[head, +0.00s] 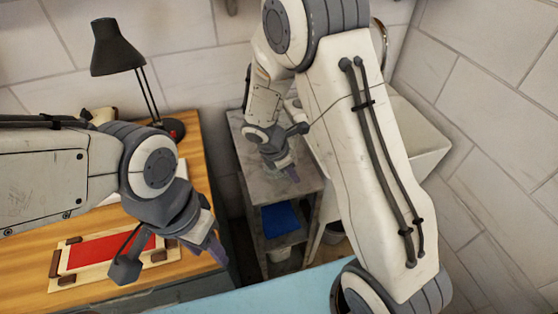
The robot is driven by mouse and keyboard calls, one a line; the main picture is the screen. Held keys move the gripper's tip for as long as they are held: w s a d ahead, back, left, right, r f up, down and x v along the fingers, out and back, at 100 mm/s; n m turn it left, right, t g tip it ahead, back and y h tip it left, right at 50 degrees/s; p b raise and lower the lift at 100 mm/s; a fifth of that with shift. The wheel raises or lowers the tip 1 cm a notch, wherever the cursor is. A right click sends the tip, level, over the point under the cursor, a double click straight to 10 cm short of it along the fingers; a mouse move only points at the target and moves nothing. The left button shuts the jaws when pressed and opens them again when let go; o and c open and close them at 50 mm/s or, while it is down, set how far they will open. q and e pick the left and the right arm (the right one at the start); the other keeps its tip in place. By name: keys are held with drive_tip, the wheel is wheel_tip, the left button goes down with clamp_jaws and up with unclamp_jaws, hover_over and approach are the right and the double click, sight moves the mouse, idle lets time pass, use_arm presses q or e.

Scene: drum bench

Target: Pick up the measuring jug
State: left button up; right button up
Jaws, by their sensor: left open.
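I cannot make out a measuring jug for certain in the head view. My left gripper (217,250) is at the front right edge of the wooden bench, pointing down and to the right. It is open, and nothing shows between its fingers. My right gripper (291,174) is farther back, over the grey stone-topped stand, pointing down. Its fingers are small and partly overlapped in this view, so I cannot tell whether they are open or shut. My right arm hides much of the area behind it.
A black desk lamp (117,48) stands at the back of the wooden bench (88,290). A red panel in a wooden frame (108,250) lies on it. The grey stand (254,150) holds a blue item (281,219) on a lower shelf. A white basin (408,140) is behind my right arm.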

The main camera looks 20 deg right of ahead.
drive_tip(key=shift+d+f, duration=0.2)
drive_tip(key=shift+f, duration=0.4)
drive_tip(key=shift+r, duration=0.1)
drive_tip(key=shift+c, duration=0.3)
clamp_jaws()
idle(0.6)
